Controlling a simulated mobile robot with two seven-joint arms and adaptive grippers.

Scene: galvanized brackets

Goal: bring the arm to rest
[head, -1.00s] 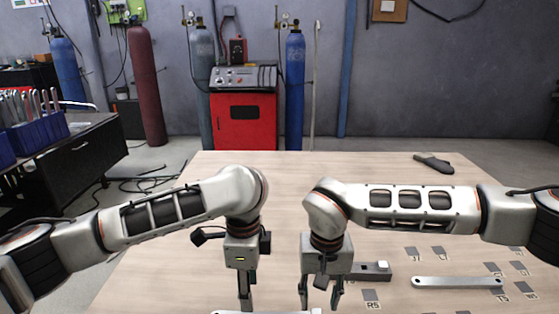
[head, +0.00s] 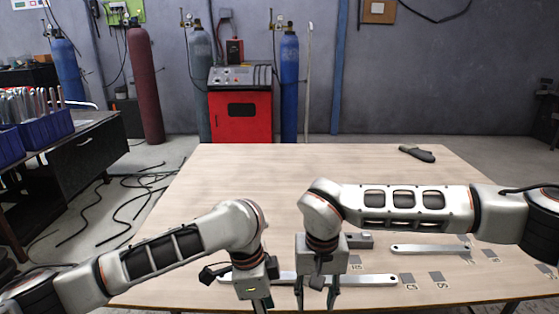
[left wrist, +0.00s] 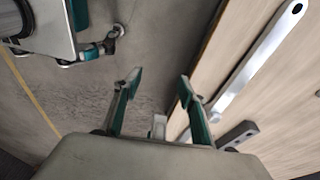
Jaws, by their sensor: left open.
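My left gripper (head: 258,300) is at the table's near edge in the head view, its fingers cut by the frame's bottom. In the left wrist view its two teal fingers (left wrist: 160,82) are spread, with nothing between them. My right gripper (head: 316,292) points down at the near edge with its fingers apart and no object seen between them. A long galvanized bar (head: 376,281) lies on the table behind both grippers, partly hidden by them. A shorter galvanized bar (head: 430,249) lies farther right. A small block (head: 360,241) is beside the right wrist.
The wooden table (head: 290,170) is clear across its far half except for a dark object (head: 417,153) at the back right. Labelled grey squares (head: 437,276) lie at the right. A dark cabinet (head: 85,165) stands left of the table, with cables on the floor between.

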